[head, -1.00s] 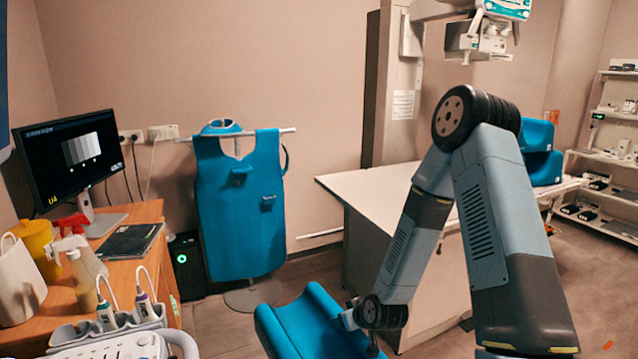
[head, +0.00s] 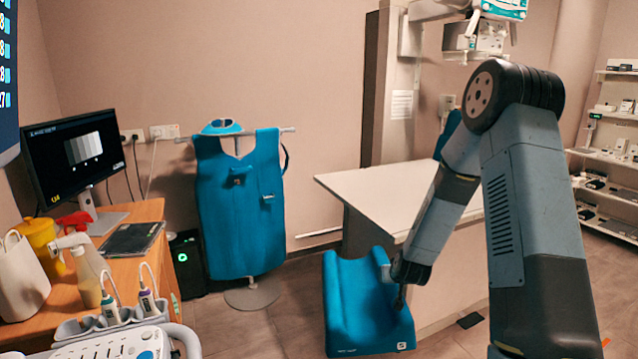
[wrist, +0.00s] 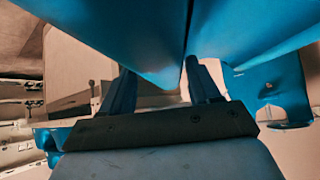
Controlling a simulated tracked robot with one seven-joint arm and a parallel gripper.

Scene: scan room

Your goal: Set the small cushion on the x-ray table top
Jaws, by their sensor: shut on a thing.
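The small cushion (head: 352,302) is blue with a hollowed top and hangs in front of the x-ray table in the head view. My gripper (head: 399,298) is shut on its right side; the fingertips are partly hidden by the cushion. In the wrist view my gripper (wrist: 162,88) has its two fingers up against the blue cushion (wrist: 120,35), which fills the top. The x-ray table top (head: 372,194) is pale and flat, behind and above the cushion. My arm covers its right part.
A blue piece (head: 449,128) shows behind my arm over the table. A blue apron on a stand (head: 240,205) is left of the table. A desk (head: 150,240) with a monitor (head: 75,155) and bottles is further left. Shelves (head: 610,150) stand at the right. The visible table top is bare.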

